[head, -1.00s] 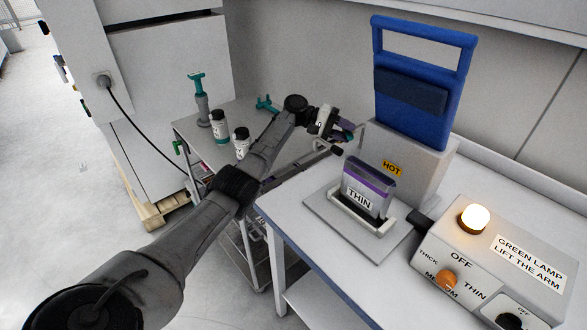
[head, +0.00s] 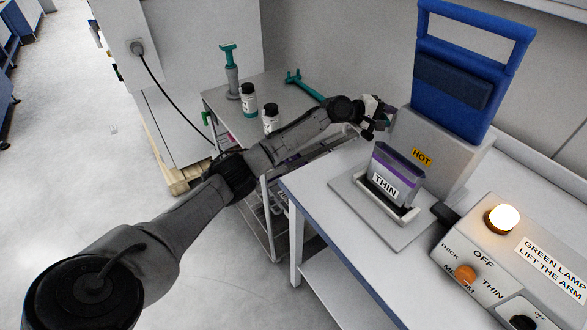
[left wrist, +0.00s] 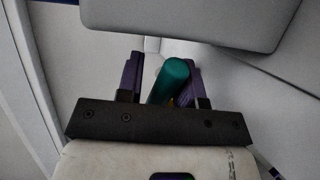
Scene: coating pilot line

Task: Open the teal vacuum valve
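My left gripper (head: 374,118) is at the far side of the cart, close to the left side of the grey HOT press, and partly hidden in the head view. In the left wrist view its two purple fingers (left wrist: 163,82) stand on either side of a teal cylinder (left wrist: 170,80). The cylinder is tilted; a narrow gap shows on its left and it lies close against the right finger. I cannot tell whether it is gripped or is the valve. A teal bar (head: 308,88) lies at the cart's back. A teal T-handle (head: 228,56) tops a grey cylinder. My right gripper is not in view.
The cart (head: 218,103) also bears two dark-capped bottles (head: 248,100). The HOT press (head: 440,150) with its blue arm stands on the white bench (head: 320,195), beside a THIN-labelled holder (head: 385,182). A control box with a lit lamp (head: 502,218) is at right. Open floor lies left.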

